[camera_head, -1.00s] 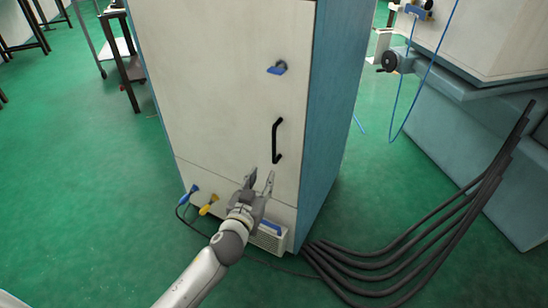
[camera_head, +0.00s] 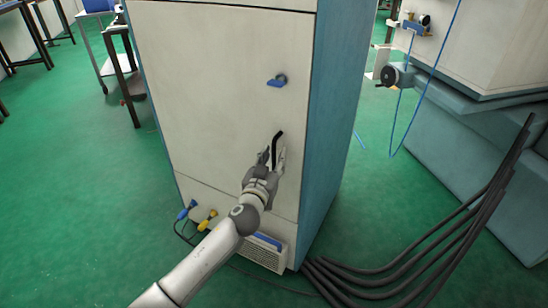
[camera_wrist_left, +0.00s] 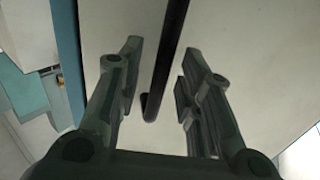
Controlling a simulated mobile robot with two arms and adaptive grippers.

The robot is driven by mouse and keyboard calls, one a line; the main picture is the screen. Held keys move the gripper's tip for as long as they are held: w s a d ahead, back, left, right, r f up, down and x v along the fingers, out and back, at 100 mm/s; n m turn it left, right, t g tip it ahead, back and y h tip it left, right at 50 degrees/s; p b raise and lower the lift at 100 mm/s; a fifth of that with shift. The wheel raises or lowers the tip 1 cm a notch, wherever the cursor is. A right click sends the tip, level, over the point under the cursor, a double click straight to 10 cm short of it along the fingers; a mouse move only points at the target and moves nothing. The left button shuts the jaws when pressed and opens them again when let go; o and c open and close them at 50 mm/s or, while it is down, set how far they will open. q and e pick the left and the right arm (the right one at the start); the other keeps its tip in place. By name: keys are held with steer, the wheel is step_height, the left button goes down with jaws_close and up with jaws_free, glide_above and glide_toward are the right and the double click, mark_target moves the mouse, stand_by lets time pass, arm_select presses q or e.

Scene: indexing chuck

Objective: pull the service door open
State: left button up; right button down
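The service door (camera_head: 210,95) is the large cream front panel of a tall blue-sided cabinet, and it looks shut. Its black bar handle (camera_head: 277,141) stands upright near the door's right edge. A blue latch (camera_head: 277,80) sits above the handle. My left gripper (camera_head: 273,156) is open at the lower part of the handle. In the left wrist view the handle (camera_wrist_left: 165,60) runs between the two spread fingers (camera_wrist_left: 158,85), and neither finger clearly touches it. The gripper hides the handle's lower end in the head view. My right gripper is not in view.
Blue (camera_head: 187,209) and yellow (camera_head: 208,219) plugs with cables stick out at the cabinet's lower front, beside a vent (camera_head: 262,254). Thick black cables (camera_head: 400,275) run along the floor at the right. Green floor (camera_head: 90,210) is clear at the left.

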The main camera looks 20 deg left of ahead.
arm_select(q)
steer(key=shift+w, duration=0.4)
jaws_close()
